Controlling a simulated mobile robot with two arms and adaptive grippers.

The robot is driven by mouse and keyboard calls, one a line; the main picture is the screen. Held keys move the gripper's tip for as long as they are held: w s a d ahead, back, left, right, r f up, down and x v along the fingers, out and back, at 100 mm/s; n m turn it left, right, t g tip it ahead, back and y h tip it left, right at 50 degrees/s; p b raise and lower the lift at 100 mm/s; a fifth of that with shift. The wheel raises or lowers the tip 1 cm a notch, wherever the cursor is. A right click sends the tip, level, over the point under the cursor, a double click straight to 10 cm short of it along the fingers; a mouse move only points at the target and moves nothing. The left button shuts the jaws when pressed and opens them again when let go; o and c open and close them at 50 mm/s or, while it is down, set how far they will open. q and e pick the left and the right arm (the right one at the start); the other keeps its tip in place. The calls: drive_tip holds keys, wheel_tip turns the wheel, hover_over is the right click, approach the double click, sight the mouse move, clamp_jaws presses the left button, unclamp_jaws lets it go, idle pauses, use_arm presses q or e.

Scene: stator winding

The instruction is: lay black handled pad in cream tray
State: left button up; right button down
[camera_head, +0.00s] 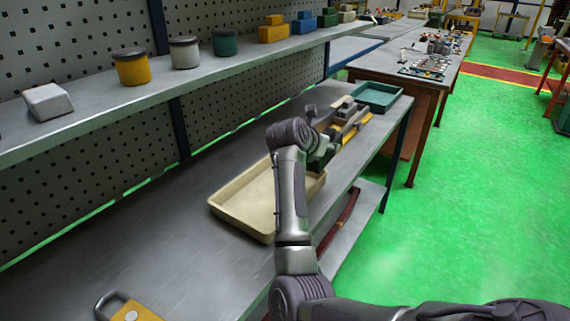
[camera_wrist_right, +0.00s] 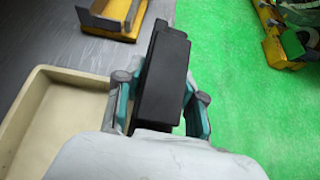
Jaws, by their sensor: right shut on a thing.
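The cream tray (camera_head: 240,200) lies on the grey bench in the head view, partly hidden by my right arm. It also shows at the left of the wrist view (camera_wrist_right: 45,125), with no object visible on its uncovered floor. My right gripper (camera_wrist_right: 160,103) is shut on the black pad (camera_wrist_right: 165,70), a dark block held between the two teal-lined fingers. The pad is beside the tray's right edge in the wrist view; its height above the bench is hard to tell. In the head view the right gripper (camera_head: 322,150) is at the tray's far right corner. My left gripper is not in view.
Beyond the tray are a yellow holder (camera_wrist_right: 110,18) with dark parts and a teal tray (camera_head: 378,97). A yellow piece with a grey handle (camera_head: 130,310) lies at the near left. A shelf (camera_head: 200,75) with jars and blocks runs above the bench. Bench left of the tray is clear.

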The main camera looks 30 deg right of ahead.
use_arm(q)
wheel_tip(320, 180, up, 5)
drive_tip(key=p, duration=0.3)
use_arm(e)
drive_tip(key=a, duration=0.1)
drive_tip(key=s+a+y, duration=0.1)
drive_tip(key=a+y, duration=0.1)
drive_tip(key=shift+s+f+n+g, duration=0.25)
drive_tip(key=shift+f+n+g, duration=0.05)
drive_tip(key=shift+f, duration=0.1)
drive_tip(key=w+a+f+b, duration=0.1)
drive_tip(key=w+f+b, duration=0.1)
drive_tip(key=w, duration=0.1)
drive_tip(key=w+a+f+b, duration=0.2)
drive_tip(key=w+b, duration=0.1)
drive_tip(key=w+a+f+b, duration=0.2)
drive_tip(key=w+f, duration=0.1)
drive_tip(key=shift+w+a+b, duration=0.1)
drive_tip(key=shift+w+b, duration=0.15)
drive_tip(key=shift+b, duration=0.15)
drive_tip(key=shift+w+a, duration=0.1)
drive_tip(key=shift+w, duration=0.1)
wheel_tip(320, 180, down, 4)
drive_tip(key=shift+r+b, duration=0.15)
drive_tip(key=shift+b, duration=1)
drive_tip(key=shift+f, duration=0.25)
drive_tip(key=shift+r, duration=0.1)
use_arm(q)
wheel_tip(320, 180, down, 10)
